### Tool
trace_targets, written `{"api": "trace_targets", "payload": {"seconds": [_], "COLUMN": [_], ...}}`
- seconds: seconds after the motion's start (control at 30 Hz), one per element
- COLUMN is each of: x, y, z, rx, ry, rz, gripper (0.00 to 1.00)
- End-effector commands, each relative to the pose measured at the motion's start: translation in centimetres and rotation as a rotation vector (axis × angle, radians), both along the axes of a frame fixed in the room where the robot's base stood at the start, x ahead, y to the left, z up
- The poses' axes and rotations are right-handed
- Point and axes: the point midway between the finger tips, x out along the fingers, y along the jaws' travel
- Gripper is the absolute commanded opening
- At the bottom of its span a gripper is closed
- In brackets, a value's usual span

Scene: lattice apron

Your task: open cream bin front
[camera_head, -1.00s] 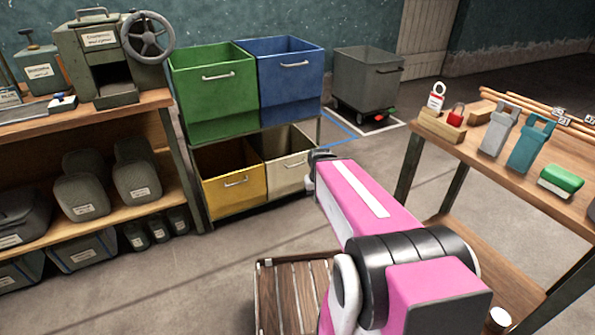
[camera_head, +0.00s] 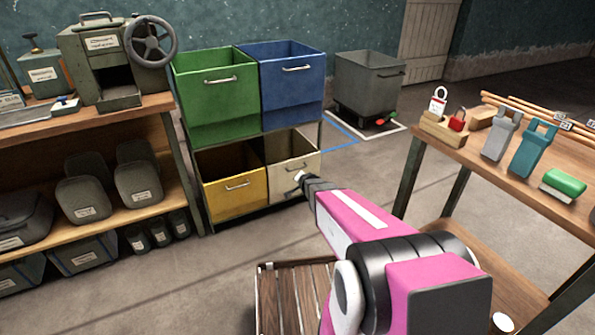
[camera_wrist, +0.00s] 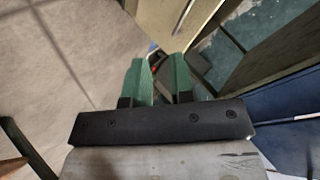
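The cream bin (camera_head: 280,178) is the lower right bin of a two-by-two rack, beneath the blue bin. Its top is open and a pale bar handle (camera_head: 296,167) crosses its front. My gripper (camera_head: 301,178) is in front of the cream bin, close below the handle; contact cannot be told. It hides the bin's lower right front. In the wrist view my gripper's two green fingers (camera_wrist: 157,80) stand apart, with a narrow gap and no held thing visible between them.
The yellow bin (camera_head: 235,193) is left of the cream one, the green bin (camera_head: 217,95) and blue bin (camera_head: 291,90) above. A workbench (camera_head: 470,150) stands to the right. A slatted wooden surface (camera_head: 290,300) lies below my arm. Open floor (camera_head: 380,180) lies between rack and bench.

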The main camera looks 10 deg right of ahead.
Motion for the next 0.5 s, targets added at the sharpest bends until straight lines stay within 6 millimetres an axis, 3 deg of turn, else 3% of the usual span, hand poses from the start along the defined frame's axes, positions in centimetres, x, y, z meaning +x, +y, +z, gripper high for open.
{"api": "trace_targets", "payload": {"seconds": [0.03,0.2,0.33,0.5], "x": [2.5,7.5,10.1,11.6], "y": [0.1,0.2,0.3,0.2], "z": [-1.8,-5.0,-7.4,-9.8], "rx": [0.052,0.266,0.441,0.638], "ry": [-0.065,-0.314,-0.499,-0.69], "rz": [-0.041,-0.168,-0.23,-0.266], "gripper": [0.22,0.22,0.22,0.22]}}
